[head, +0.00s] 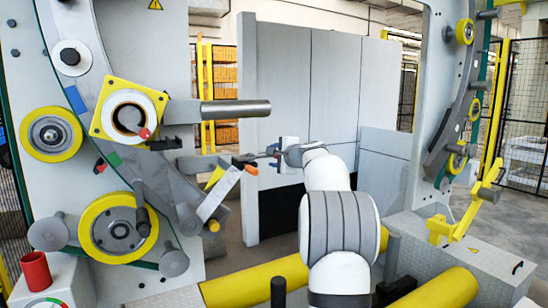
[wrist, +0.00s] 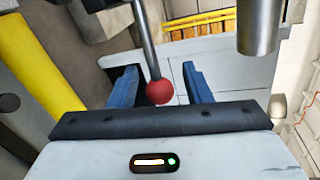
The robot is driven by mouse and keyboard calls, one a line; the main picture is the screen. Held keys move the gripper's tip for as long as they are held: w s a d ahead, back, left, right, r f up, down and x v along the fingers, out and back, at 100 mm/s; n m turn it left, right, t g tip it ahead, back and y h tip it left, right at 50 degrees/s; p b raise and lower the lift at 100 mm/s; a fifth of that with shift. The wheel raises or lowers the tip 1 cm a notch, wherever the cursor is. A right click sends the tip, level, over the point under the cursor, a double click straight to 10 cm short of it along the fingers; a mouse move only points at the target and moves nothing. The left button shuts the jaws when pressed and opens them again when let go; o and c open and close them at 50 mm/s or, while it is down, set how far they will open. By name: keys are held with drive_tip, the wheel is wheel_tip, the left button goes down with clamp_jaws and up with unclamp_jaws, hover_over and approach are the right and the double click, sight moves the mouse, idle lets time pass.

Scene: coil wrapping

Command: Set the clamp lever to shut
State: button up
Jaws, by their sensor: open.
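The clamp lever (wrist: 146,40) is a grey rod ending in a red ball knob (wrist: 159,92) in the wrist view. The rod comes down from the top edge, and its upper end is out of that view. My gripper (wrist: 158,78) is open, with one blue finger on each side of the red knob. Gaps show between the knob and both fingers; its exact depth between them is hard to tell. In the head view my gripper (head: 272,154) is near the middle, right of the left-hand machine. The lever there is too small to make out surely.
A thick grey bar (head: 236,108) sticks out above my gripper and also shows at the wrist view's upper right (wrist: 258,28). A flat lever with an orange tip (head: 250,170) is close by on the left. Yellow rollers (head: 262,283) lie low in front.

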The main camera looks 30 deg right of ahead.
drive_tip(key=s+r+b, duration=0.1)
drive_tip(key=s, duration=0.5)
drive_tip(key=shift+s+r, duration=0.25)
drive_tip(key=shift+s, duration=0.15)
